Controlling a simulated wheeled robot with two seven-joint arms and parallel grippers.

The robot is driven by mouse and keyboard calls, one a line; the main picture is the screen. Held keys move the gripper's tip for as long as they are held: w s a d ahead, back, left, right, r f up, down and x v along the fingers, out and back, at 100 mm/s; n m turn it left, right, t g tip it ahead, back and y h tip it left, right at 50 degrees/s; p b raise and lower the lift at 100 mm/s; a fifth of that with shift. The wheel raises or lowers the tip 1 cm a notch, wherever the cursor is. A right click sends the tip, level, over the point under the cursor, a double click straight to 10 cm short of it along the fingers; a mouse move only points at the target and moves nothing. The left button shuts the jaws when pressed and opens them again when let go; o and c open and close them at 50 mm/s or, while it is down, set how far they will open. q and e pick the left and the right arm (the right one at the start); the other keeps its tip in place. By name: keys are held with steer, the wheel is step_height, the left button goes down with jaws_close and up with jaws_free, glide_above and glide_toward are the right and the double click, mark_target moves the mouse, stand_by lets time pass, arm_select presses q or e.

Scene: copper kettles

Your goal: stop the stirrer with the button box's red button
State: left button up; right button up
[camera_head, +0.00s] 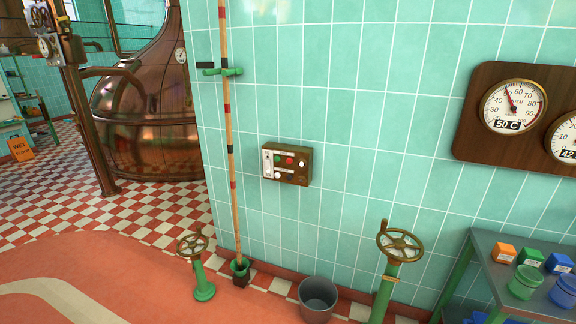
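The button box (287,164) is a small brown box fixed to the teal tiled wall, near the middle of the head view. Its face carries a red button (290,160), a green button beside it, white round buttons and a pale strip at the left. The box is uncovered and nothing touches it. No stirrer can be made out. Neither of my grippers shows in the head view.
A tall banded pole (229,140) stands left of the box. Below are two green valve posts with handwheels (400,246) and a grey bucket (318,299). A shelf (490,262) with coloured blocks and cups is at right. A copper kettle (150,110) stands back left.

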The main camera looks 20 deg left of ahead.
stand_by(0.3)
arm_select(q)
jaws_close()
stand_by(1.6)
